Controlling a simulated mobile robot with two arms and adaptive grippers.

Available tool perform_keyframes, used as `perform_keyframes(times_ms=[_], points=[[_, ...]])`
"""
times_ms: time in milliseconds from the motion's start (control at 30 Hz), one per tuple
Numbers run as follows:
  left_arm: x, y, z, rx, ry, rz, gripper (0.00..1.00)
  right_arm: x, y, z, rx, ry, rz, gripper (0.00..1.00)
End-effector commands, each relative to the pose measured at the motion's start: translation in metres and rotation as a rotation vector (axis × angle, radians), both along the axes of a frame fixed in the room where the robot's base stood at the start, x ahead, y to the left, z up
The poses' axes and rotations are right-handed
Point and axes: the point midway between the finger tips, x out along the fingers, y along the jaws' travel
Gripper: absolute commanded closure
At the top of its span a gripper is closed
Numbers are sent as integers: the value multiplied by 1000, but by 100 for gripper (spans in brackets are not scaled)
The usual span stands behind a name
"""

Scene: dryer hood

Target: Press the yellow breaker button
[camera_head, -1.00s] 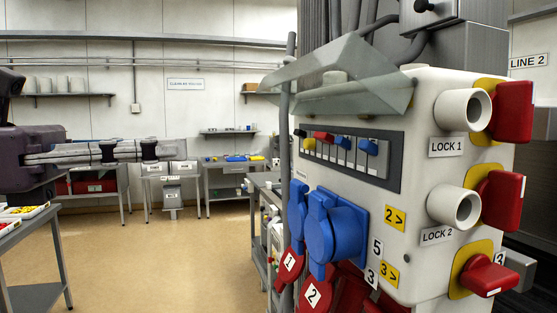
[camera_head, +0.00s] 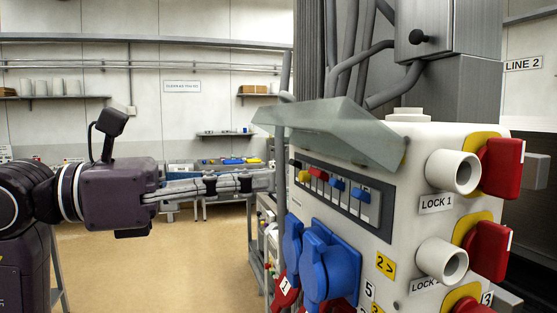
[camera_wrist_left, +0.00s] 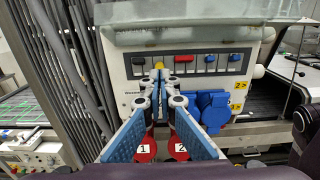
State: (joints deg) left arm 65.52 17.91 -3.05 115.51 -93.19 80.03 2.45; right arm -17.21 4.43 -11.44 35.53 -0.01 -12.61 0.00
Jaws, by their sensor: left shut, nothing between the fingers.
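My left gripper (camera_head: 270,180) is shut and empty, pointing at the panel from the left at about the button's height. In the head view a small gap shows between fingertips and panel. The left wrist view shows its blue-padded fingers (camera_wrist_left: 160,78) together. My right gripper is not in view.
A clear hood (camera_head: 335,128) sticks out raised above the breaker row. Red (camera_head: 318,176) and blue breakers (camera_head: 361,194) sit beside the yellow one. Blue socket covers (camera_head: 328,265) protrude below. Grey conduits (camera_wrist_left: 75,70) run left of the panel.

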Motion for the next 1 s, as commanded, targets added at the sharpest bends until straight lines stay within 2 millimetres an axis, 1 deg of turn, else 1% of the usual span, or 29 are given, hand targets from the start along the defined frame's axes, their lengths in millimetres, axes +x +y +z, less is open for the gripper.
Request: perform_keyframes(times_ms=[33,100,233,367,700,900,1000], points=[[2,-9,5,-2,3,-5,100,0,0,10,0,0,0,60],[5,-18,4,-2,2,-4,100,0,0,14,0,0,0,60],[9,-28,2,-1,1,-2,100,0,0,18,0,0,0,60],[11,-32,0,-1,0,1,100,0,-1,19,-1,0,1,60],[11,-33,0,-1,0,1,100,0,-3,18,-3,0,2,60],[16,-49,-2,1,-1,0,100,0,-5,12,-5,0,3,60],[17,-53,0,0,0,1,100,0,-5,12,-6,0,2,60]])
